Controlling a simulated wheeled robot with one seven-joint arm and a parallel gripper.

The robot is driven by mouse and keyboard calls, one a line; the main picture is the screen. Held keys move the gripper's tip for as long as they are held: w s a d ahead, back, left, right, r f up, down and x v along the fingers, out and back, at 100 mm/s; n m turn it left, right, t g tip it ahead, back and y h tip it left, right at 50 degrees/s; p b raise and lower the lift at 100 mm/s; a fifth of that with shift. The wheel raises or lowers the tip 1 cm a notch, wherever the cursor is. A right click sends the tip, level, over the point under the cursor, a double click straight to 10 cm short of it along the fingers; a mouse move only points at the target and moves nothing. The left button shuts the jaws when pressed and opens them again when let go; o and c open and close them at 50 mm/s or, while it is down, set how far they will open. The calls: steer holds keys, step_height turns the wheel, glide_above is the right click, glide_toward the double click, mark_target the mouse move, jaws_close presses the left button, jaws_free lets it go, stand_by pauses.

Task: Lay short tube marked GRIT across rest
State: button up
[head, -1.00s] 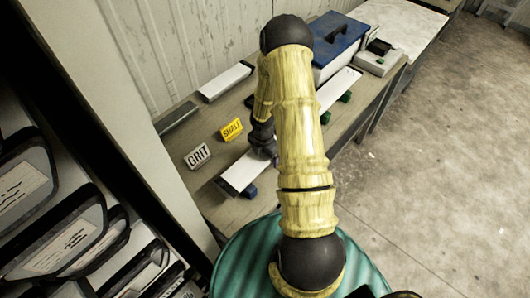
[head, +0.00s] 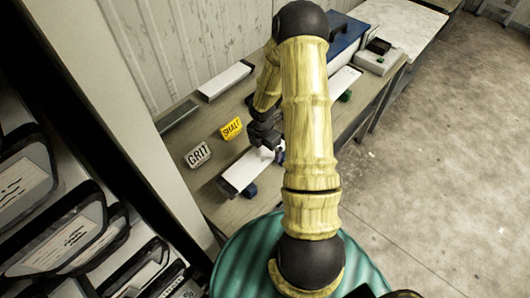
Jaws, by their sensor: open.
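A white tube or trough (head: 243,175) lies on blue supports (head: 250,191) on the bench, in front of a GRIT sign (head: 198,155). I cannot tell whether it is the short tube or the rest, as no marking on it is readable. My gripper (head: 265,138) is open and appears empty, just above and behind the right part of this white piece. My arm hides part of the bench, and contact cannot be told. Another white piece (head: 344,82) lies on green supports (head: 345,96) farther right, partly behind my arm.
A yellow SHALE-like sign (head: 231,128) stands next to the GRIT sign. A white-topped piece (head: 227,82) and a grey one (head: 176,117) lie along the wall. A blue-lidded box (head: 345,38) and a small device (head: 377,57) stand at the bench's far end. Shelved bins (head: 25,185) are at left.

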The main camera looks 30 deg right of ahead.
mark_target(264, 152)
steer(key=r, duration=0.7)
steer(key=shift+s+a+r, duration=0.1)
steer(key=shift+s+r, duration=0.1)
steer(key=shift+r, duration=0.05)
steer(key=shift+w+a+r, duration=0.1)
steer(key=shift+r, duration=0.1)
steer(key=s+a+r+m+t, duration=0.1)
steer(key=s+a+r+m, duration=0.5)
steer(key=m, duration=0.5)
steer(key=s+a+r+m+t, duration=0.1)
steer(key=s+a+r+m, duration=0.5)
steer(key=r+m, duration=0.3)
steer(key=shift+a+m+y, duration=0.3)
steer(key=shift+a+m, duration=0.15)
steer(key=shift+m, duration=0.55)
